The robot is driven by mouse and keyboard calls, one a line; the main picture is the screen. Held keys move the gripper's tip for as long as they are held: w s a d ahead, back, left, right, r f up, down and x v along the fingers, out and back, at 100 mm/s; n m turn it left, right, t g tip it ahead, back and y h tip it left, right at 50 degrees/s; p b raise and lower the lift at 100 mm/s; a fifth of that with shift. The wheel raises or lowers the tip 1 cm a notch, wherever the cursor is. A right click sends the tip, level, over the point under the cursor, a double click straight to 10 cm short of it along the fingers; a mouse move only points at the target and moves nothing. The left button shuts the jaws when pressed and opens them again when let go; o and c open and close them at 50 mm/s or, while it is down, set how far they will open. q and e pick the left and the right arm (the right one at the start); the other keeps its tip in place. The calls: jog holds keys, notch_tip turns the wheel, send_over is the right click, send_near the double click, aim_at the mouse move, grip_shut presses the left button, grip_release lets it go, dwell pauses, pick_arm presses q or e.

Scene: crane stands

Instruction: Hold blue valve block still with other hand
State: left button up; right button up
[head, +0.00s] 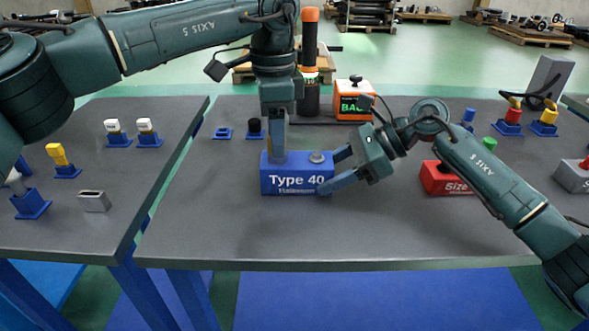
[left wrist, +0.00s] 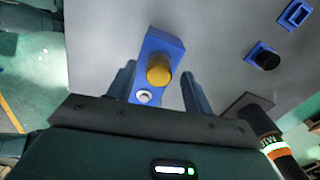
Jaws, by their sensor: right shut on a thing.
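The blue valve block (head: 285,187), marked "Type 40", sits on the middle table with a round silver fitting (head: 317,157) on top near its right end. My right gripper (head: 338,170) is shut on the block's right end, reaching in from the right. My left gripper (head: 278,140) points straight down over the block's left part. In the left wrist view, its two fingers (left wrist: 160,88) are apart, on either side of a gold round cap (left wrist: 158,70) on the block (left wrist: 152,43). I see no finger touching the cap. In the head view the fingers hide that cap.
A red "Size" block (head: 440,181) lies behind my right forearm. An orange box (head: 354,106) and an orange-black cylinder (head: 310,60) stand at the back. Small blue stands (head: 222,133) are behind left. The table front is clear; a gap separates the left table.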

pick_arm(q)
jog(key=shift+f, duration=0.1)
jog(key=shift+c, duration=0.7)
jog(key=m, duration=0.5)
jog(key=shift+m, duration=0.3)
jog(key=m, duration=0.6)
jog(key=shift+d+m, duration=0.1)
jog(key=shift+m, duration=0.3)
jog(key=m, duration=0.6)
jog(key=shift+m, duration=0.4)
jog(key=m, duration=0.6)
jog(key=shift+m, duration=0.3)
jog(key=c, duration=1)
grip_shut()
